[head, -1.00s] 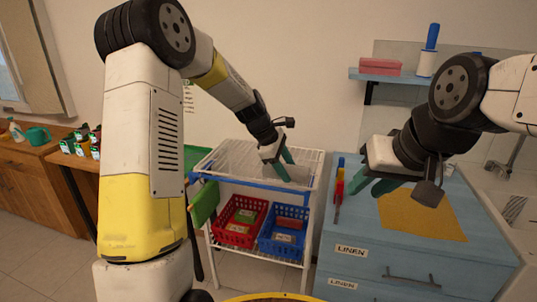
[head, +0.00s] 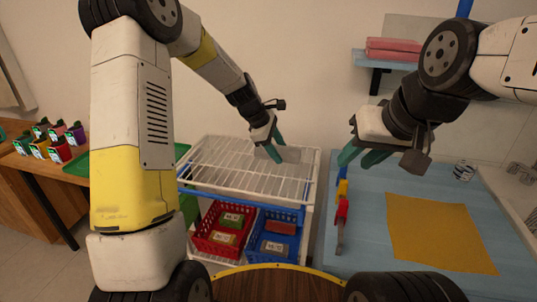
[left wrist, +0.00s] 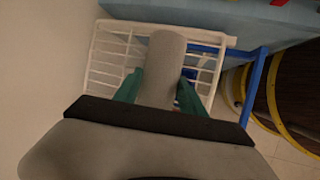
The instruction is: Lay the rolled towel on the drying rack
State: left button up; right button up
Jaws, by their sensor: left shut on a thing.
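The drying rack (head: 225,172) is a white wire shelf on a frame, left of the blue cabinet. My left gripper (head: 270,152) is over the rack's back right part, shut on the rolled towel (head: 291,155). The towel is a pale grey roll. In the left wrist view, the towel (left wrist: 164,68) sits between the green fingers, with the rack's white wires (left wrist: 110,60) beneath. I cannot tell whether the towel touches the wires. My right gripper (head: 363,157) hangs above the blue cabinet top, its fingers apart and empty.
A red basket (head: 220,235) and a blue basket (head: 277,240) stand below the rack's top. The blue cabinet top (head: 365,245) bears a yellow cloth (head: 437,232) and a red-handled tool (head: 341,215). Pink folded towels (head: 392,48) lie on a wall shelf. Spice dispensers (head: 60,150) stand at left.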

pick_arm(q)
jog(key=shift+f, duration=3.5)
jog(key=o, duration=1.5)
jog(key=shift+f, duration=0.1)
jog(key=v, duration=1.2)
jog(key=s+a+r+m+t+y, duration=0.2)
jog(key=s+a+r+m, duration=0.2)
jog(key=s+r+m, duration=0.65)
jog(key=s+a+r+m+t, duration=0.1)
jog(key=s+a+m, duration=0.1)
jog(key=s, duration=0.6)
jog(key=s+a+r+m, duration=0.2)
jog(key=s+m, duration=0.1)
jog(key=s, duration=0.6)
jog(key=shift+a+r+t+y, duration=0.2)
jog(key=shift+t+y, duration=0.2)
